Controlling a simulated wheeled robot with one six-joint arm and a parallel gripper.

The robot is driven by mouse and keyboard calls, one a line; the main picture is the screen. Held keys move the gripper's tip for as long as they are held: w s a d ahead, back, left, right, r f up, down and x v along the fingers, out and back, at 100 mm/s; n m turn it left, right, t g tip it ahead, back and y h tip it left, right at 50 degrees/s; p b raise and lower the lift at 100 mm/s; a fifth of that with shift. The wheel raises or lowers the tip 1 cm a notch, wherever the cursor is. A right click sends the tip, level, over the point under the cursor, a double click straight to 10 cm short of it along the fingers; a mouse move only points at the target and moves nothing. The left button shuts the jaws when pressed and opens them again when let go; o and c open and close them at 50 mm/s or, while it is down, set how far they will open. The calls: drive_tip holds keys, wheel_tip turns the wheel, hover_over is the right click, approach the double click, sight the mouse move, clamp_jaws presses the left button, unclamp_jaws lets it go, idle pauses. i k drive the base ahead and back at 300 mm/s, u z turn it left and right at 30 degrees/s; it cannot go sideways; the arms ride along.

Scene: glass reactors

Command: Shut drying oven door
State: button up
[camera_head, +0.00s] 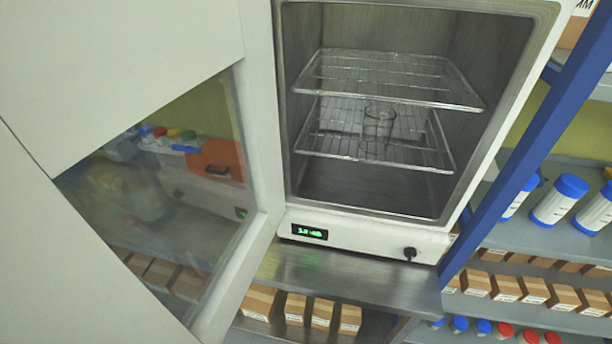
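The drying oven (345,231) is a white box with a grey metal chamber, standing on a steel shelf. Its door (258,130) stands wide open, swung out to the left toward the camera, and has a large glass window (165,195). Inside the chamber are two wire racks; the upper rack (385,80) is empty, and a clear glass beaker (379,120) stands on the lower rack (420,155). A green-lit display (309,232) and a black knob (410,253) are on the oven's lower front. My gripper is not in view.
A blue upright post (530,145) stands just right of the oven. Shelves at right hold blue-capped bottles (560,200) and small cardboard boxes (505,288). More boxes (295,308) lie below the steel shelf (345,278). The open door fills the left side.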

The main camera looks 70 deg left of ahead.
sight(75, 75)
drive_tip(key=z, duration=0.3)
drive_tip(key=k, duration=1.85)
drive_tip(key=u, duration=0.65)
drive_tip(key=k, duration=0.9)
drive_tip(key=u, duration=1.8)
drive_tip(key=i, duration=0.5)
